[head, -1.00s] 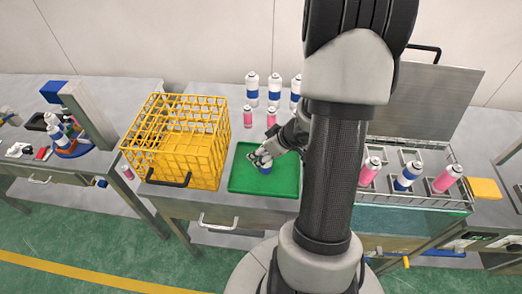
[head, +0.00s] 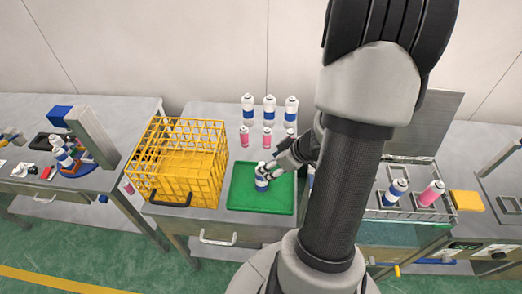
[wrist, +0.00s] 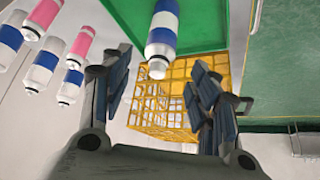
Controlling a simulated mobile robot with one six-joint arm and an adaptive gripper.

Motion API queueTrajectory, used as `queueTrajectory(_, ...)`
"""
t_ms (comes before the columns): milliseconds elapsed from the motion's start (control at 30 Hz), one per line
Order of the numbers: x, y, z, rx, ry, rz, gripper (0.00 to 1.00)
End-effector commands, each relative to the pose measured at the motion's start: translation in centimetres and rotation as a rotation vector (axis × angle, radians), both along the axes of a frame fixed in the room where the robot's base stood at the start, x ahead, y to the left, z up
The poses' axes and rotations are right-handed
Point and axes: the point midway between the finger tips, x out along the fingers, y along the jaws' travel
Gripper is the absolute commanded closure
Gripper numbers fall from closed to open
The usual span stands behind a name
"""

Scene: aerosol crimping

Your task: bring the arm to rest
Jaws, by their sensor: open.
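My gripper (head: 273,168) is at the green tray (head: 240,200) on the middle table, beside a white can with a blue band (head: 261,181) that stands upright on the tray. In the wrist view my gripper (wrist: 161,62) has its two fingers spread wide. The same can (wrist: 162,38) shows in the gap ahead of the fingertips, with clear space on both sides and no finger seen touching it. My arm reaches in from the right and hides part of the table behind it.
A yellow wire crate (head: 148,165) stands left of the tray. Several white-blue and pink cans (head: 269,110) stand behind the tray. At right, a wire rack (head: 408,211) holds cans, with an upright metal lid (head: 440,120) behind. A blue-topped device (head: 90,135) stands on the left table.

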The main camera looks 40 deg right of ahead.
Motion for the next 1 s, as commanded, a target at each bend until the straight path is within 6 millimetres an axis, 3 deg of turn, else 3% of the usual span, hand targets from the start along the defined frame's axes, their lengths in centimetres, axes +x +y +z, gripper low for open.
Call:
queueTrajectory(267, 0.1, 0.0, 0.1, -0.005, -0.001, 0.002, 0.45)
queueTrajectory(367, 1.4, -0.3, 1.1, -0.052, -0.003, 0.009, 0.45)
queueTrajectory(467, 4.3, -0.5, 3.6, -0.160, -0.013, 0.018, 0.45)
queueTrajectory(600, 9.0, 0.5, 10.6, -0.364, -0.055, -0.028, 0.45)
queueTrajectory(667, 9.4, 1.5, 13.4, -0.420, -0.065, -0.079, 0.45)
queueTrajectory(800, 7.3, 5.2, 18.0, -0.449, -0.060, -0.195, 0.45)
queueTrajectory(900, 4.2, 8.9, 19.5, -0.396, -0.031, -0.248, 0.45)
queueTrajectory(1000, 0.5, 13.5, 19.6, -0.301, 0.016, -0.256, 0.45)
